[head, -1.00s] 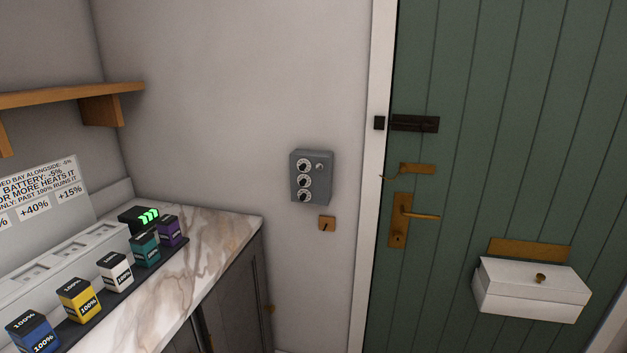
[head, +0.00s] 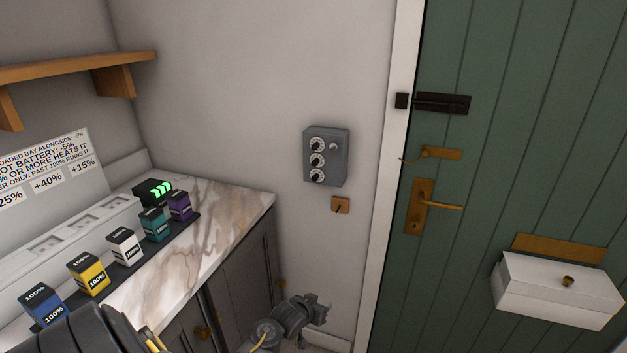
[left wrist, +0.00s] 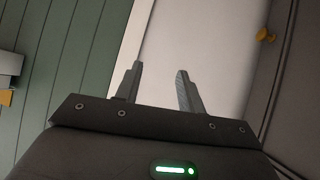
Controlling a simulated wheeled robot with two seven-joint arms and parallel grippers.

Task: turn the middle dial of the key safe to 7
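The grey key safe (head: 326,156) is fixed to the white wall between the counter and the green door. Its three dials run in a column on its left side; the middle dial (head: 317,161) is too small for its number to be read. A small round knob (head: 335,147) sits to the right of the top dial. My left gripper (head: 318,306) is low in front of the wall, below the key safe and apart from it. In the left wrist view its two fingers (left wrist: 157,85) stand apart with nothing between them. My right gripper is out of view.
The marble counter (head: 215,221) with several battery blocks stands at the left, under a wooden shelf (head: 75,68). A small wooden plate (head: 340,205) is below the safe. The green door (head: 490,170) carries a handle, a bolt and a white box (head: 557,290). The wall before the safe is clear.

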